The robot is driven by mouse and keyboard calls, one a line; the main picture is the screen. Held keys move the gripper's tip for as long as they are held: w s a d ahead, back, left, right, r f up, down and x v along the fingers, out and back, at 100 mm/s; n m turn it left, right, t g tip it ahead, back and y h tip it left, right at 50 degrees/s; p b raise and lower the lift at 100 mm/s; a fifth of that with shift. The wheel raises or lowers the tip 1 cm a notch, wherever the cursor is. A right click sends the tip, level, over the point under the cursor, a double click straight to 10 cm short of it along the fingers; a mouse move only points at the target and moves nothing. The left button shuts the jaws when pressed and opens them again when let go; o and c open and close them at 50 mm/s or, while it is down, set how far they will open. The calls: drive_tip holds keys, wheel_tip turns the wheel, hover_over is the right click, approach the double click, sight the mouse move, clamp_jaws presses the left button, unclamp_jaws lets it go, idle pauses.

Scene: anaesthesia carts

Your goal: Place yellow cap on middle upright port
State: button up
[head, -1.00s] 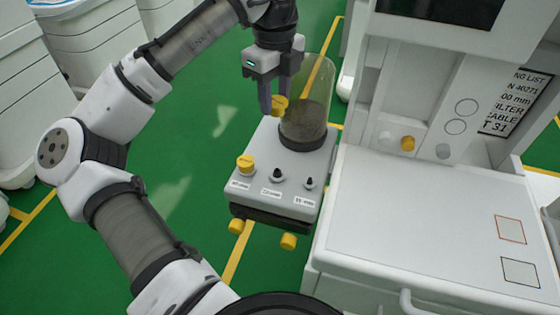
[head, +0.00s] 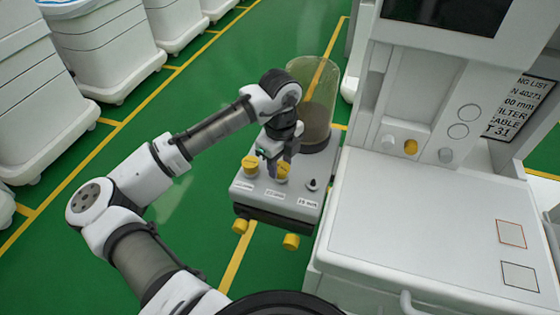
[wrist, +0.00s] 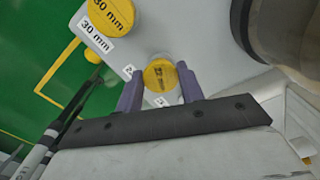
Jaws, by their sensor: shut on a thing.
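My gripper (head: 279,168) is shut on a yellow cap (head: 284,170), which sits between the two fingers in the wrist view (wrist: 160,82). The cap is at the middle upright port, over or on it; the port itself is hidden beneath, and I cannot tell whether the cap is seated. Another yellow cap (head: 250,166) covers the left upright port, and its top reads 30 mm in the wrist view (wrist: 112,14). The right upright port (head: 313,185) is bare and dark. The ports stand in a row on a light grey block (head: 268,190) with labels in front.
A clear canister (head: 316,105) with a dark lower part stands behind the ports, close to my gripper. Two yellow caps (head: 240,226) (head: 291,241) show on the block's front. A white cart (head: 430,210) is close on the right. Green floor is open at left.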

sight(280, 166)
drive_tip(key=shift+f, duration=0.15)
drive_tip(key=shift+f, duration=0.1)
drive_tip(key=o, duration=0.9)
drive_tip(key=shift+o, duration=0.2)
wheel_tip(280, 166, up, 12)
drive_tip(key=b, duration=0.1)
drive_tip(key=shift+b, duration=0.35)
